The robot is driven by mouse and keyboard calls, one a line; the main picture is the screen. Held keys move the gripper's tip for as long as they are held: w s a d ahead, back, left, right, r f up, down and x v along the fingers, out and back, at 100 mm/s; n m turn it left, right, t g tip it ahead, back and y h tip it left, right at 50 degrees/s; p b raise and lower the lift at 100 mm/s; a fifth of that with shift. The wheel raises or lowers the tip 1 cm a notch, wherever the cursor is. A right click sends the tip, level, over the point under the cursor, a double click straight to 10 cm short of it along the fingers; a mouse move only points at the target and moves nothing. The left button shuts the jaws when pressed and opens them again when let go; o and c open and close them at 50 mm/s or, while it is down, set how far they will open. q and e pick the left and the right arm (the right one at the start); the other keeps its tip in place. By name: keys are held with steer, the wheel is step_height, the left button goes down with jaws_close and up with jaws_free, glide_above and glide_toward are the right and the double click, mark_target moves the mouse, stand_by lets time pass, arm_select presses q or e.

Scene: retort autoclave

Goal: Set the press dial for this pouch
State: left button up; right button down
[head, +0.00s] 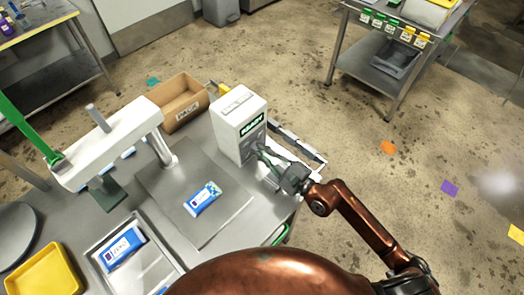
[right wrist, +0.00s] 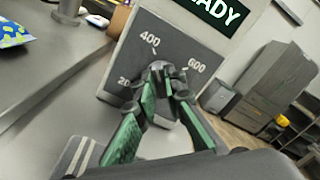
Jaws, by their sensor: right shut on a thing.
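The white control box (head: 229,132) stands at the right of the metal table, with a lit green display reading READY in the right wrist view (right wrist: 222,10). Its grey dial panel (right wrist: 196,52) carries the marks 400, 600 and a partly hidden one starting with 20. My right gripper (right wrist: 168,84) is shut on the dial knob (right wrist: 157,68), its green-padded fingers on either side. The fingers hide much of the knob, so I cannot tell its setting for sure. My left gripper is not in view.
The white press head (head: 105,142) with its green lever (head: 28,128) stands left of the plate. A metal tray (head: 166,268) holds a blue-and-white pouch (head: 121,246). A yellow tray (head: 36,274) and a cardboard box (head: 182,103) are also on the table. Open floor lies to the right.

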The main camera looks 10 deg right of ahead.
stand_by(0.3)
steer(key=c, duration=2)
jaws_free()
steer(key=v, duration=1.2)
steer(key=shift+a, duration=0.1)
